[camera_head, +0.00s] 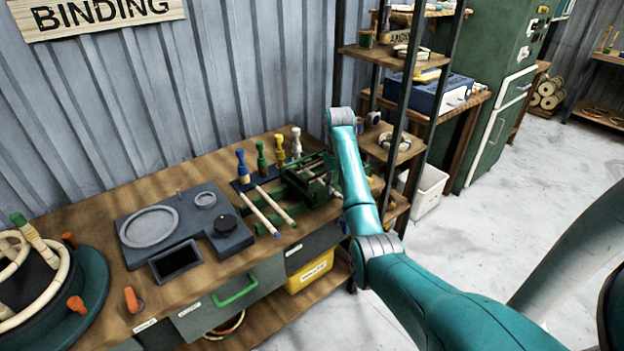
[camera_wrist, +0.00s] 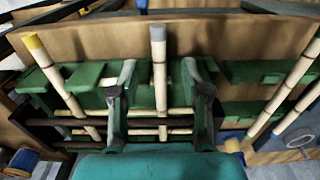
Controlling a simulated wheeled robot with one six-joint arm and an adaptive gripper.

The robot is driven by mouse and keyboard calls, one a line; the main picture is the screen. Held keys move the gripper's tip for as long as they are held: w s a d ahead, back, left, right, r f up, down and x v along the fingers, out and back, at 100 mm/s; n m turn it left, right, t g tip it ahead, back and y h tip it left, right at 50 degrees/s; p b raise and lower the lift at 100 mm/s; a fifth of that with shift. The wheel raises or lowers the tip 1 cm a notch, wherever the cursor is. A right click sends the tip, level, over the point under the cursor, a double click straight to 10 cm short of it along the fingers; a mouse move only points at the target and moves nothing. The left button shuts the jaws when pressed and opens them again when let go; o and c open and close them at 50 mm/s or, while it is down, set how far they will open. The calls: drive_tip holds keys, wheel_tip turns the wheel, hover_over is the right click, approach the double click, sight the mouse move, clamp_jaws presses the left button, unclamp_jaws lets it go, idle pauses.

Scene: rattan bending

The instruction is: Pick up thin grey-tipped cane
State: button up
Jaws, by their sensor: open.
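My gripper (camera_wrist: 159,72) is open, with one finger on each side of this cane. The cane lies between the fingers with a gap on both sides; I cannot tell its exact depth relative to the fingertips. In the head view, the green rack (camera_head: 305,178) is on the bench, partly behind my arm, and my gripper is hidden there.
In the head view, two canes (camera_head: 267,207) lie on the bench (camera_head: 235,265) left of the rack, near several colored-handled tools (camera_head: 262,160) and a dark tray (camera_head: 150,228). A metal shelf (camera_head: 405,90) stands behind.

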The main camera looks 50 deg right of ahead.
drive_tip(key=shift+f, duration=0.95)
clamp_jaws()
drive_tip(key=shift+r, duration=0.2)
